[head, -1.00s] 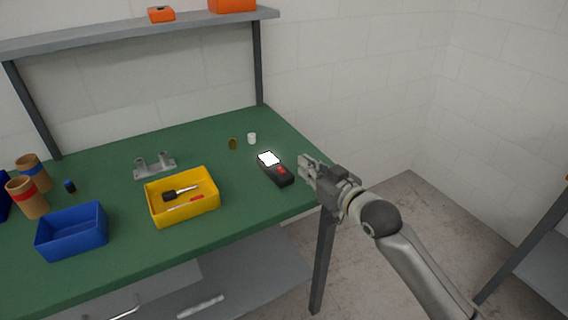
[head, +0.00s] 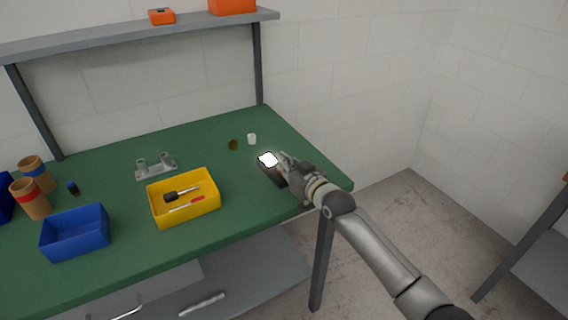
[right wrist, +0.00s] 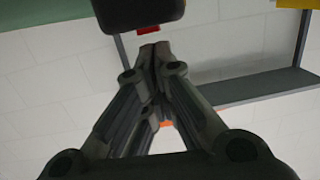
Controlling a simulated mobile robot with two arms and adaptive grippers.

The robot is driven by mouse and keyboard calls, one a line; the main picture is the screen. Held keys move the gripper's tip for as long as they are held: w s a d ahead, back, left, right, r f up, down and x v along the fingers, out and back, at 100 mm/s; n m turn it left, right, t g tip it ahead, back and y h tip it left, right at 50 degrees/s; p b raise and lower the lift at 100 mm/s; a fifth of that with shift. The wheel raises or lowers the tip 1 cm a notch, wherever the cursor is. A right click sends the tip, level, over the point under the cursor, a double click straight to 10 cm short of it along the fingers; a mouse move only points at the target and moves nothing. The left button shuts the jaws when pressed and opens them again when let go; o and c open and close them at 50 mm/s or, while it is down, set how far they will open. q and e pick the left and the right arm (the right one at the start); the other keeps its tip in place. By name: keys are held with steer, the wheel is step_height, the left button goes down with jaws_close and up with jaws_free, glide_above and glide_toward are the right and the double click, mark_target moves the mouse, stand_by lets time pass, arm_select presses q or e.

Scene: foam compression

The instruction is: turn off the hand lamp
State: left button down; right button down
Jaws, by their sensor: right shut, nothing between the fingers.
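The hand lamp (head: 267,172) lies on the green table near its right end, a black body with a bright white lit face. My right gripper (head: 285,157) is over the right side of the lamp, its fingers shut with nothing between them, and it hides the red switch in the head view. In the right wrist view the dark lamp body (right wrist: 138,12) is at the top with its red switch (right wrist: 148,30) just beyond the closed fingertips (right wrist: 154,46). Whether they touch, I cannot tell. My left gripper is not in view.
On the green table (head: 235,180) stand a yellow bin (head: 185,212) with tools, a blue bin (head: 75,240), a grey bracket (head: 156,168), a small white cap (head: 252,139) and a brass piece (head: 233,144). A shelf (head: 120,38) runs above the back.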

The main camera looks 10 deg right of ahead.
steer(key=shift+f, duration=0.2)
steer(key=shift+w+f+b, duration=0.1)
steer(key=shift+f+b, duration=0.15)
steer(key=shift+b, duration=0.05)
steer(key=shift+w+a+r+p, duration=0.1)
steer(key=shift+r+p, duration=0.05)
steer(key=shift+p, duration=0.25)
steer(key=shift+w+r, duration=0.1)
steer(key=shift+r, duration=0.1)
steer(key=r+p, duration=0.1)
steer(key=r, duration=0.1)
steer(key=r+p, duration=0.2)
steer(key=shift+w+a+p, duration=0.15)
steer(key=shift+w+p, duration=0.05)
steer(key=shift+p, duration=0.1)
steer(key=r+b+v, duration=0.1)
steer(key=v, duration=0.8)
steer(key=shift+s+r+b, duration=0.25)
steer(key=shift+r+b, duration=0.1)
